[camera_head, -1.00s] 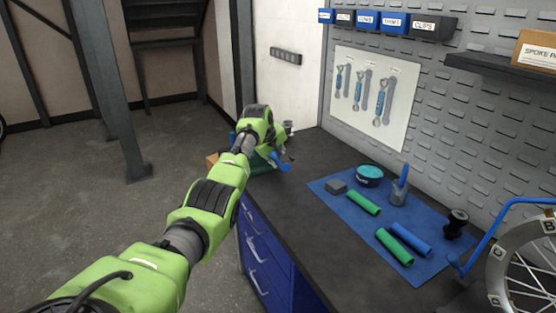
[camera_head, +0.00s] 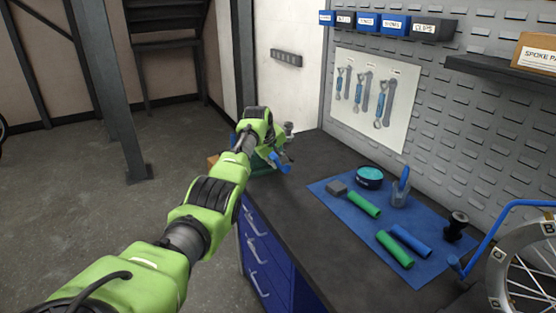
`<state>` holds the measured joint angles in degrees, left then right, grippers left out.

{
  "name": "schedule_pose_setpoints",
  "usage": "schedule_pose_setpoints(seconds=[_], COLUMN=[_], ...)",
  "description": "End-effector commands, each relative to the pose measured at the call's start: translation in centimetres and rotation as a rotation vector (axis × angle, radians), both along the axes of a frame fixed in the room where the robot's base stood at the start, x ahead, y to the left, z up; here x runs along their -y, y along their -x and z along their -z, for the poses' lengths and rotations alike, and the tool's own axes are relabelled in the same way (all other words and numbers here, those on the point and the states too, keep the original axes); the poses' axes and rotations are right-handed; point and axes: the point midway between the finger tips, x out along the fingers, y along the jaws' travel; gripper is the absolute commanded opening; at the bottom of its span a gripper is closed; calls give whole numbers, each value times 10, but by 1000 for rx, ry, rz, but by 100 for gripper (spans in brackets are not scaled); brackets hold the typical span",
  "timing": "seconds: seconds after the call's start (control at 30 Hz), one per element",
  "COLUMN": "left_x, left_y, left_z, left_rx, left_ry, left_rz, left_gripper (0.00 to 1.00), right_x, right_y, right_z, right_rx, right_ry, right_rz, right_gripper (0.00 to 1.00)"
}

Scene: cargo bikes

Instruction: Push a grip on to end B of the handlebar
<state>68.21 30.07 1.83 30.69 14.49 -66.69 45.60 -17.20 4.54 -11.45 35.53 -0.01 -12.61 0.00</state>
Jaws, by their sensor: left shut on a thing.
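My left arm reaches to the far end of the bench. Its gripper (camera_head: 277,156) is shut on a short blue piece (camera_head: 282,165) that looks like a grip; the fingers are small and partly hidden by the wrist. On the blue mat (camera_head: 328,203) lie a blue grip (camera_head: 410,240) and two green grips, one nearer (camera_head: 394,249) and one farther back (camera_head: 363,205). I cannot clearly make out the handlebar or its end B; my arm covers much of the bench's far end. My right gripper is not in view.
A spoked wheel (camera_head: 497,276) and a bent blue bar (camera_head: 488,226) stand at right. The dark bench top (camera_head: 296,196) is clear left of the mat.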

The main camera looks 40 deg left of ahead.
Motion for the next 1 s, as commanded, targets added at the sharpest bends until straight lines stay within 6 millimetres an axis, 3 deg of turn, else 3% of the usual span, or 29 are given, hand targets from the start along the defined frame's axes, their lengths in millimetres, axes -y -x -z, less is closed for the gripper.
schedule_pose_setpoints(seconds=[0.03,0.33,0.37,0.4,0.43,1.0], left_x=[-7,-8,-8,-8,-8,-2], left_y=[0,0,0,0,0,5], left_z=[-4,-4,-4,-4,-4,-9], left_rx=[7,8,8,8,8,4], left_ry=[-11,-13,-13,-12,-11,-6], left_rz=[-7,-7,-8,-7,-7,-2], left_gripper=[0,0,25,36,40,40], right_x=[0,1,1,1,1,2], right_y=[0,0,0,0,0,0], right_z=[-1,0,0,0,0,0], right_rx=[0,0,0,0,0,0], right_ry=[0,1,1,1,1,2], right_rz=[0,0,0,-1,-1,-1], right_gripper=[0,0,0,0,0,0])
